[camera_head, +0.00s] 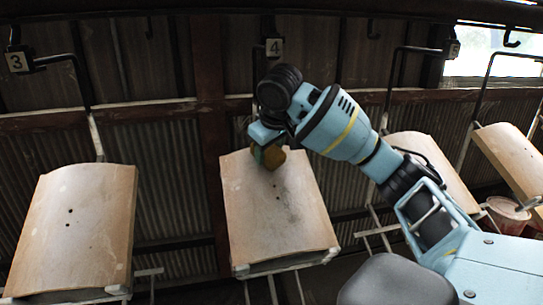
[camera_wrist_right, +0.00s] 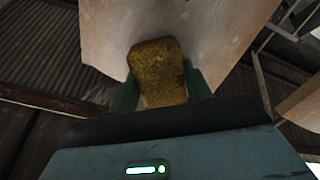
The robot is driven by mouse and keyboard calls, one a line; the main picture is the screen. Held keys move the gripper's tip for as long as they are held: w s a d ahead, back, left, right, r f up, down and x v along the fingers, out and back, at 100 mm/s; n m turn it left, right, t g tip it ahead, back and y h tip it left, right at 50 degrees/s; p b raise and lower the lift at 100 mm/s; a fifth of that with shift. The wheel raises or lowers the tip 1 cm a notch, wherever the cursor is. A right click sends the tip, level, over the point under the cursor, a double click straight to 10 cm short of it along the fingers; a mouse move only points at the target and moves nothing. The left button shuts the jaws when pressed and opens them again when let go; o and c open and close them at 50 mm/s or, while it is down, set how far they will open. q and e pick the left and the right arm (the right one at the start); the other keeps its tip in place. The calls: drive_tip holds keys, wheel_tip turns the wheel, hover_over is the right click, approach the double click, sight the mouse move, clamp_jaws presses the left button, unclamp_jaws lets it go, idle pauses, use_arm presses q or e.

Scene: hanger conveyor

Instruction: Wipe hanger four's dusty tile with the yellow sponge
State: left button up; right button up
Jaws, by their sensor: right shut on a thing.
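Hanger four's tile (camera_head: 270,220) hangs in the middle of the head view, below the number 4 plate (camera_head: 274,47). It is tan, with grey smudges near its middle and lower part. My right gripper (camera_head: 265,150) is at the tile's top edge, shut on the yellow sponge (camera_head: 271,157). In the right wrist view the sponge (camera_wrist_right: 158,72) is brownish yellow, between the green fingers, with the tile (camera_wrist_right: 200,28) right behind it. Whether the sponge touches the tile I cannot tell. My left gripper is not in view.
Another tile (camera_head: 75,230) hangs at the left under the number 3 plate (camera_head: 17,61). More tiles (camera_head: 437,170) hang at the right behind my right arm. A bucket (camera_head: 508,214) shows at the far right. A corrugated wall stands behind the hangers.

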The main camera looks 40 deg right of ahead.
sight(280, 160)
drive_tip(key=shift+w+d+r, duration=0.2)
drive_tip(key=shift+w+d, duration=0.05)
drive_tip(key=shift+w, duration=0.2)
drive_tip(key=shift+s+d, duration=0.45)
drive_tip(key=shift+d, duration=0.35)
drive_tip(key=shift+s+a+f, duration=0.45)
drive_tip(key=shift+s+f, duration=0.05)
drive_tip(key=shift+s, duration=0.2)
drive_tip(key=shift+s+a+f, duration=0.4)
drive_tip(key=shift+s+f, duration=0.05)
drive_tip(key=shift+s, duration=0.25)
drive_tip(key=shift+s, duration=0.1)
drive_tip(key=shift+s+a+f, duration=0.15)
drive_tip(key=shift+s, duration=0.05)
drive_tip(key=shift+s+a+f, duration=0.3)
drive_tip(key=shift+s+a, duration=0.05)
drive_tip(key=shift+s, duration=0.25)
drive_tip(key=shift+s+a+f, duration=0.3)
drive_tip(key=shift+s, duration=0.3)
